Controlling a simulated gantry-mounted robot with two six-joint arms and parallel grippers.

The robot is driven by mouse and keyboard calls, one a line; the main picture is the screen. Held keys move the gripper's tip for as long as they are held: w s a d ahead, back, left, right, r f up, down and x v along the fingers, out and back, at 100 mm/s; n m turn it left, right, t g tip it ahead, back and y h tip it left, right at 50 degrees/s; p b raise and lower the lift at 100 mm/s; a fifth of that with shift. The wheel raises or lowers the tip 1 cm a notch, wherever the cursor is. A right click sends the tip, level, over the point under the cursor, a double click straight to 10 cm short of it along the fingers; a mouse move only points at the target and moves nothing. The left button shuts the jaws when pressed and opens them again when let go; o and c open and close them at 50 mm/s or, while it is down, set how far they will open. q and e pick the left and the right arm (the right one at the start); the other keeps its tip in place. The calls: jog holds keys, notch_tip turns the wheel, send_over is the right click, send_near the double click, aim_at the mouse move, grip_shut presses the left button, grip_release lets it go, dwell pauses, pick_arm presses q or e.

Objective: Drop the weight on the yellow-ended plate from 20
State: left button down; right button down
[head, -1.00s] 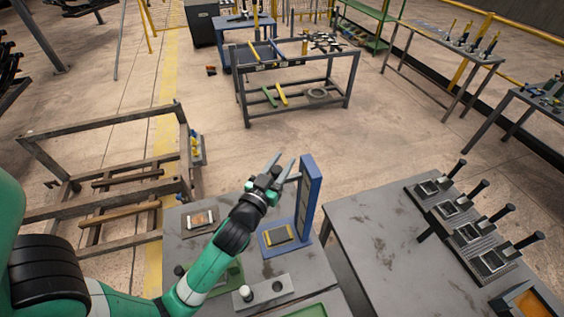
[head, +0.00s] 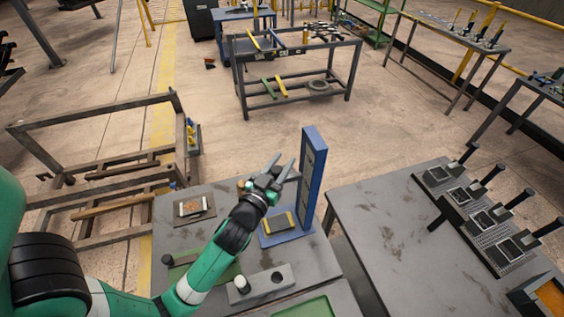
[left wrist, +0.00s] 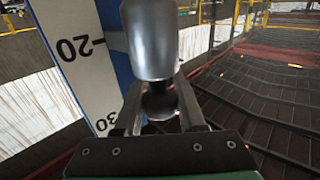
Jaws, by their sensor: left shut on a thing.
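My left gripper (head: 277,166) is raised beside the tall blue post (head: 312,180), to its left in the head view. In the left wrist view it is shut on a shiny metal weight (left wrist: 150,40), gripping near its rounded knob. The weight is hard to make out in the head view. The post's white scale (left wrist: 68,42) appears upside down beside the weight, with marks 20 and 30 visible. The yellow-ended plate (head: 279,224) lies on the blue base at the post's foot, below the gripper. My right gripper is not in view.
On the same bench are a grey block (head: 265,284) with a hole and a pale knob, a plate with an orange-brown patch (head: 194,208), and green trays. A second bench (head: 385,235) at right carries several black-handled fixtures. A gap separates the benches.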

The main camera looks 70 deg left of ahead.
pick_arm(q)
jog(key=shift+r, duration=0.1)
jog(key=c, duration=0.5)
grip_release()
jog(key=shift+s+d, duration=0.1)
jog(key=b+v, duration=0.2)
jog(key=v, duration=0.9)
jog(key=shift+s+d, duration=0.15)
